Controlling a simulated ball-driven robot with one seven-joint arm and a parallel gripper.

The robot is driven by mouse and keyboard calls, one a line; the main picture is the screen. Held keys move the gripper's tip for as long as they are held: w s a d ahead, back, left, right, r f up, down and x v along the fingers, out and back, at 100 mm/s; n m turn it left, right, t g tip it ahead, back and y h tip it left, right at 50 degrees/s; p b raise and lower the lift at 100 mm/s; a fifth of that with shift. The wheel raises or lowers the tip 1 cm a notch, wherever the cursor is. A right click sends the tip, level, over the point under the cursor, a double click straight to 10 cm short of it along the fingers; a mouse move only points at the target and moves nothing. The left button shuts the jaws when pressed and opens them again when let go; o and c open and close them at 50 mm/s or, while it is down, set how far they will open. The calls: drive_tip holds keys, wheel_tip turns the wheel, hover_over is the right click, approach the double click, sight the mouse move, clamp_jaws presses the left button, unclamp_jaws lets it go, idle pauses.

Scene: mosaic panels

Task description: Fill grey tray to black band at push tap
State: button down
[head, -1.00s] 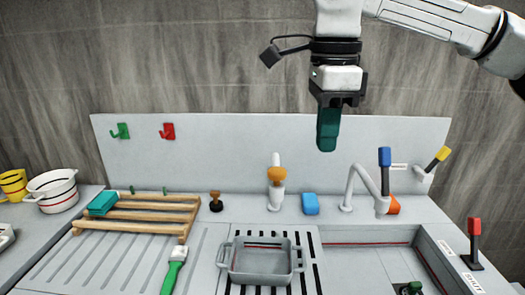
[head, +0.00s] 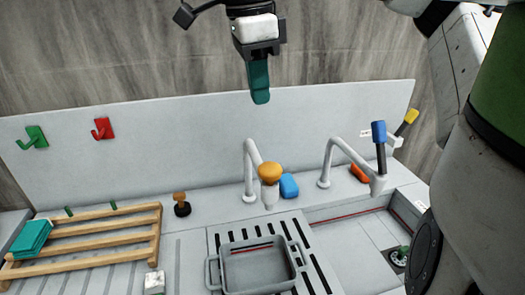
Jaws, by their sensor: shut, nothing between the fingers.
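The grey tray (head: 257,269) sits on the slotted drain grate, with a handle on each side. A dark band and a red line show on its inner far wall, and I see no water in it. Behind it stands a white tap with an orange push knob (head: 269,172), its spout above the tray's far side. My gripper (head: 260,96) hangs high above the counter, in front of the white back panel, pointing down. Its green fingers are shut and empty, apart from the tap and the tray.
A second tap with a blue lever (head: 379,133) stands over the sink (head: 350,235) at right. A blue sponge (head: 289,186) lies behind the push tap. A wooden rack (head: 90,240) with a teal cloth (head: 31,238) is at left. My own arm covers the right side.

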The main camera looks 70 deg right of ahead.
sight(269, 168)
drive_tip(key=f+p, duration=0.1)
drive_tip(key=f, duration=0.3)
drive_tip(key=d+f+p, duration=0.1)
drive_tip(key=f, duration=0.4)
drive_tip(key=s+f+p, duration=0.1)
drive_tip(key=f, duration=0.3)
drive_tip(key=shift+d+f, duration=0.3)
drive_tip(key=shift+f, duration=0.1)
wheel_tip(269, 168, down, 2)
drive_tip(key=b, duration=0.3)
drive_tip(key=shift+s, duration=0.1)
drive_tip(key=shift+f, duration=0.15)
idle(1.2)
